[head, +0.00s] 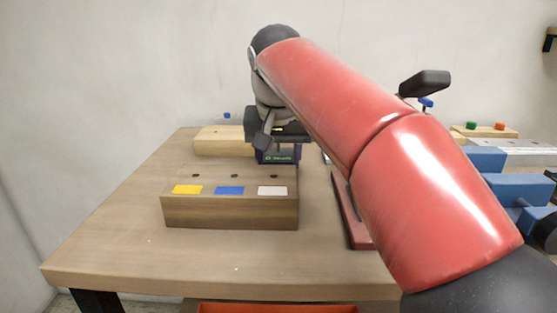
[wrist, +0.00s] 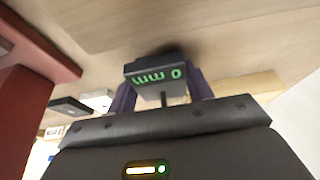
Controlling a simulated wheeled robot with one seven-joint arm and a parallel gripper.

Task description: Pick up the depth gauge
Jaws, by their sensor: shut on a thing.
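The depth gauge (head: 278,157) is a small dark piece with a green-lit display and purple parts beside it. In the wrist view the gauge (wrist: 155,73) shows green characters reading like "0 mm", upside down. My gripper (head: 276,147) is shut on it, over the workbench behind the labelled wooden block. In the wrist view my gripper (wrist: 163,97) has the gauge straight ahead of its palm. A thin stem shows below the display. Whether the gauge touches the bench is unclear, as the block and my arm hide part of it.
The wooden block (head: 230,211) has holes and yellow, blue and white labels. A paler block (head: 222,141) stands behind it. A dark red piece (head: 350,210) lies to the right. A blue vise (head: 505,180) is at the far right. The bench's front left (head: 110,250) is clear.

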